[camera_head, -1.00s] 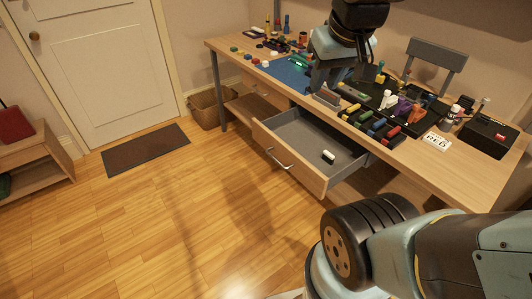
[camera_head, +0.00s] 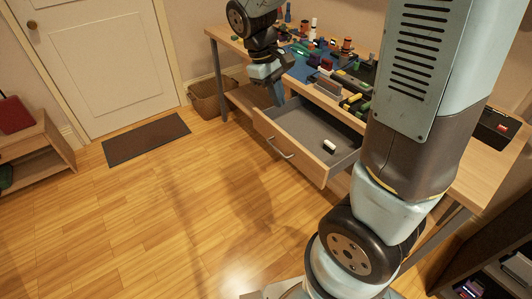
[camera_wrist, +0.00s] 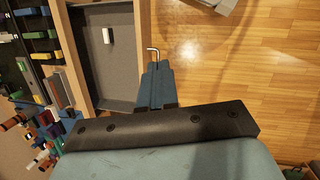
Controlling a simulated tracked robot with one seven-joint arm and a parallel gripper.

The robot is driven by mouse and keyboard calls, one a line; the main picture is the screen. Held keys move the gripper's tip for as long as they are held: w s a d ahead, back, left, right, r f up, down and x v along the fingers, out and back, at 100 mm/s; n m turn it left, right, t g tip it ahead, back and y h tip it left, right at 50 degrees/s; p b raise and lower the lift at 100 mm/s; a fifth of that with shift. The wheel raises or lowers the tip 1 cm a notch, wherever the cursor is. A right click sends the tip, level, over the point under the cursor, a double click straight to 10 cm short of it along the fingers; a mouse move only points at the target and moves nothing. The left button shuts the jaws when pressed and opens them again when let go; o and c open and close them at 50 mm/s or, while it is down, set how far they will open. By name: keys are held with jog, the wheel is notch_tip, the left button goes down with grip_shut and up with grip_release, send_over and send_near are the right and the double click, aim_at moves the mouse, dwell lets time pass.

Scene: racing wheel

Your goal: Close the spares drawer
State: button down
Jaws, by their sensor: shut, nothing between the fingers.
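The spares drawer (camera_head: 318,173) is open under the workbench, with its grey interior showing. It also shows in the wrist view (camera_wrist: 113,75). A small white and dark item (camera_head: 329,146) lies inside it. The drawer's metal handle (camera_head: 281,149) is on the wooden front panel; part of it shows in the wrist view (camera_wrist: 152,52). My gripper (camera_head: 278,102) is shut and empty, pointing down near the drawer's left end. In the wrist view its fingers (camera_wrist: 158,68) overlap the front panel beside the handle. I cannot tell whether they touch it.
The workbench (camera_head: 485,158) carries many small parts and tools. A wicker basket (camera_head: 211,100) stands on the floor at its left end. A doormat (camera_head: 146,138) lies by the door. The wooden floor (camera_head: 150,225) before the drawer is clear.

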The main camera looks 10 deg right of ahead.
jog(key=w+a+f+n+t+h, duration=0.25)
jog(key=a+f+n+h, duration=0.2)
jog(key=f, duration=0.65)
jog(key=w+a+f+n+t+h, duration=0.1)
jog(key=a+f+n+t+h, duration=0.4)
jog(key=f, duration=0.6)
jog(key=w+a+f+n+t+h, duration=0.2)
jog(key=a+f+n+h, duration=0.35)
jog(key=f, duration=0.55)
jog(key=w+d+r, duration=0.1)
jog(key=w+d, duration=0.1)
jog(key=d, duration=0.5)
jog(key=w+d+r+n, duration=0.1)
jog(key=w+d, duration=0.2)
jog(key=d, duration=0.4)
jog(key=shift+d+h, duration=0.25)
jog(key=shift+h, duration=0.05)
jog(key=shift+r+g, duration=0.1)
jog(key=shift+g, duration=0.15)
